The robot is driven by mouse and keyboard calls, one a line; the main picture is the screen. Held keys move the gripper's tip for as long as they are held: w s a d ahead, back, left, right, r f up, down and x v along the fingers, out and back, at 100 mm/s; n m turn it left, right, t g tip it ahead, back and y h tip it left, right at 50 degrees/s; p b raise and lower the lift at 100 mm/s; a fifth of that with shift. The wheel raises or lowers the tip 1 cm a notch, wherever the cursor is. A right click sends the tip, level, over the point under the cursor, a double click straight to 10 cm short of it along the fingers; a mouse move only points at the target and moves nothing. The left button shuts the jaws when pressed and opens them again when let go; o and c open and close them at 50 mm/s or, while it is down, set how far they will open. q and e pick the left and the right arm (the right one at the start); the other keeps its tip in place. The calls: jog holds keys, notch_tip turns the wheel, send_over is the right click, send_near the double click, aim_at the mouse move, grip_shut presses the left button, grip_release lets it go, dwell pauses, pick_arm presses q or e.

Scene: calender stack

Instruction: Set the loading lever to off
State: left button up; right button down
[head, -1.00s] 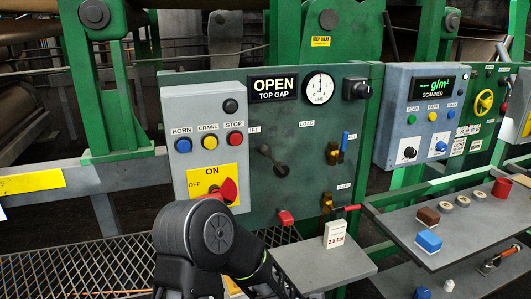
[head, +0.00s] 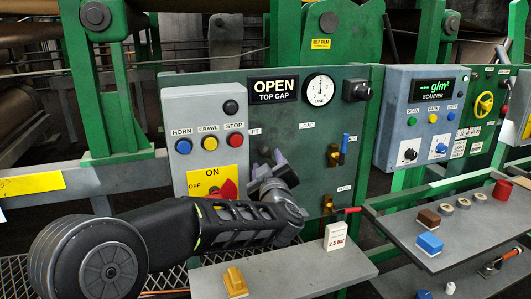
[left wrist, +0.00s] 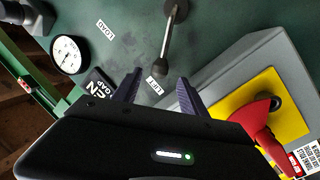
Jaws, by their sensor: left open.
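The loading lever (head: 264,152) is a dark lever with a rounded end on the green panel (head: 310,100). It points up and left from its pivot, towards the LIFT label; the LOAD label is on its other side. In the left wrist view the lever (left wrist: 168,42) runs from its round pivot to an end just short of the LIFT label (left wrist: 157,83). My left gripper (head: 268,163) is in front of the panel and partly covers the lever. Its open purple fingers (left wrist: 159,84) straddle the label, with the lever end just ahead between them. Contact cannot be told.
The grey box (head: 185,102) with buttons and a red ON/OFF switch (head: 228,190) is close to the left gripper. Blue (head: 345,143) and red (head: 347,210) valve handles are to the right.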

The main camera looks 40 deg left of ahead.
aim_at(266, 154)
pick_arm(q)
jog(key=p+x, duration=0.1)
jog(key=x, duration=0.6)
jog(key=shift+w+a, duration=0.1)
jog(key=shift+w, duration=0.05)
grip_shut()
dwell(0.3)
dwell(0.9)
